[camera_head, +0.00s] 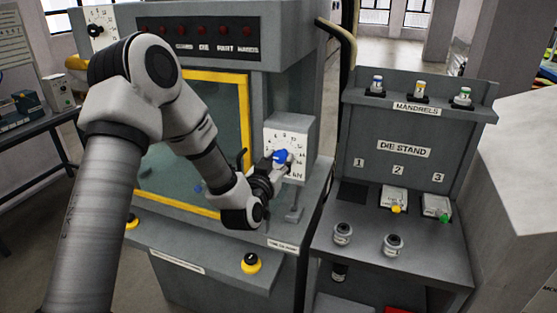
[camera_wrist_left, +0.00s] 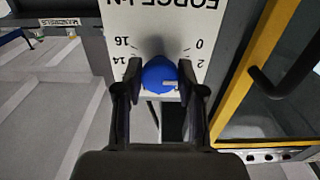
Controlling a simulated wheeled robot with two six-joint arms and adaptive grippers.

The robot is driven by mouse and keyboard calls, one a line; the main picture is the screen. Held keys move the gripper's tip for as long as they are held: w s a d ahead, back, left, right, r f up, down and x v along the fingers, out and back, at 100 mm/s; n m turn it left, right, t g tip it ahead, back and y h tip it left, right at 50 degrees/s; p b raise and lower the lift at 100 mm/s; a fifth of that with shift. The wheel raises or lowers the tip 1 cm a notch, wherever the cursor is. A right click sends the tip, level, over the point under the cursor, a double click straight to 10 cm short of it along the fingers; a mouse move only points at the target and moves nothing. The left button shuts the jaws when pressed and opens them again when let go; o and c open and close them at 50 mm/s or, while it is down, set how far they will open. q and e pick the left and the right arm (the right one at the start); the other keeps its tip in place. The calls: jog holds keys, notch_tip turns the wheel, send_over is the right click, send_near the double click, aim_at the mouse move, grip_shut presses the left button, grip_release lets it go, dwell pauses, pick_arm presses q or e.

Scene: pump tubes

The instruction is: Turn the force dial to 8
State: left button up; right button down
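The force dial is a blue knob (camera_head: 282,157) on a white scale plate (camera_head: 299,136) at the machine's front right. In the left wrist view the knob (camera_wrist_left: 160,74) sits between the fingers of my left gripper (camera_wrist_left: 160,82), one at each side, with no clear gap. A pale mark shows on the knob's right side in that view. The plate is upside down there, with 0 and 2 on the right, 14 and 16 on the left. The numbers below the knob are hidden. In the head view my left gripper (camera_head: 272,168) is at the dial. My right gripper is not in view.
A window with a yellow frame (camera_head: 244,110) and dark handle is left of the dial. Yellow-and-black buttons (camera_head: 251,263) are below. The die stand (camera_head: 404,151) stands to the right, with mandrels on its shelf and several parts on its lower surface.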

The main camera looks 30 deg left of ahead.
pick_arm(q)
jog(key=shift+c, duration=0.3)
jog(key=shift+m, duration=0.3)
jog(key=m, duration=0.3)
jog(key=shift+r, duration=0.1)
jog(key=m, duration=0.5)
jog(key=shift+a, duration=0.1)
jog(key=m+p, duration=0.1)
jog(key=m, duration=0.3)
jog(key=shift+r+m, duration=0.1)
jog(key=shift+m, duration=0.2)
jog(key=shift+m+p, duration=0.75)
jog(key=shift+m, duration=1.45)
jog(key=o, duration=1.1)
